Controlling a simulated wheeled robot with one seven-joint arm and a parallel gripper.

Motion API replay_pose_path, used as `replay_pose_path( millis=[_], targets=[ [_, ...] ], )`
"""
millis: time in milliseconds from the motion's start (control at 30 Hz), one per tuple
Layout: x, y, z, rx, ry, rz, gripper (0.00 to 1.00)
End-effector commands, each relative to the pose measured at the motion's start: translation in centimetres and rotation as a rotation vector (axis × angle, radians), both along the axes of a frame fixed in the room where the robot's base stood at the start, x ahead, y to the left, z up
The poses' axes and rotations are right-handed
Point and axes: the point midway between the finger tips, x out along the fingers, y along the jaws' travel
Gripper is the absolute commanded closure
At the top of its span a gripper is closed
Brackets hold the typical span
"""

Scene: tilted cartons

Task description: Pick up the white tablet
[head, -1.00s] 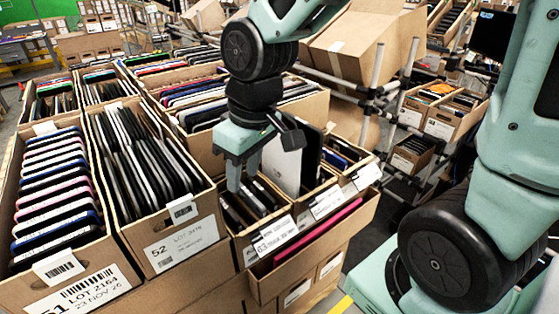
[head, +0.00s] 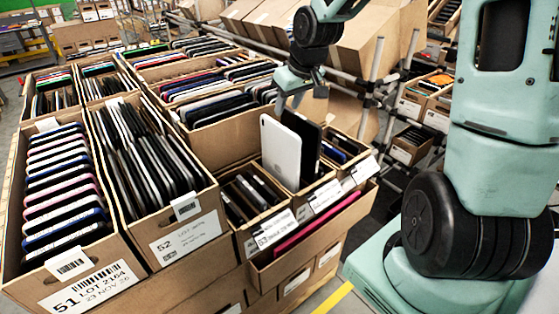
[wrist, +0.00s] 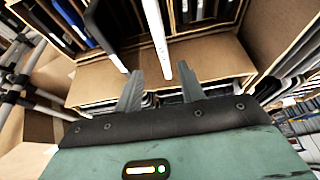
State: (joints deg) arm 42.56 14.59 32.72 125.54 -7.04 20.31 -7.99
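The white tablet (head: 280,153) stands upright and slightly tilted in a small carton near the middle of the head view, its top well above the carton rim. In the wrist view I see it edge-on as a thin white strip (wrist: 157,35). A black tablet (head: 309,140) stands close behind it, also edge-on in the wrist view (wrist: 106,38). My gripper (wrist: 160,72) is open, with the white tablet's edge between its fingertips and the black tablet outside them. In the head view, my gripper (head: 290,100) is at the tablets' far upper edge, its tips partly hidden.
Carton 52 (head: 185,240), full of dark tablets, and carton 51 (head: 95,288) stand at left. A carton with dark devices (head: 250,192) is left of the white tablet. A pink item (head: 315,222) lies in front. Metal racks with cartons (head: 405,150) stand at right.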

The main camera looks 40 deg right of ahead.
Motion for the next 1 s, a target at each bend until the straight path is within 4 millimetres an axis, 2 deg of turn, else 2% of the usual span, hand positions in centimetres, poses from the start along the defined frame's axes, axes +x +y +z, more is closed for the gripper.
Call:
replay_pose_path(
  millis=[33, 200, 533, 800, 1000],
  targets=[
    [0.4, 0.3, -1.2, 0.003, 0.004, 0.006, 0.61],
    [1.6, 0.2, -3.9, 0.002, 0.002, 0.004, 0.61],
    [2.5, 0.3, -6.1, 0.001, 0.002, 0.004, 0.61],
    [3.7, 0.6, -9.4, 0.0, 0.002, 0.001, 0.61],
    [4.0, 0.5, -10.1, -0.001, 0.0, 0.001, 0.61]
  ],
)
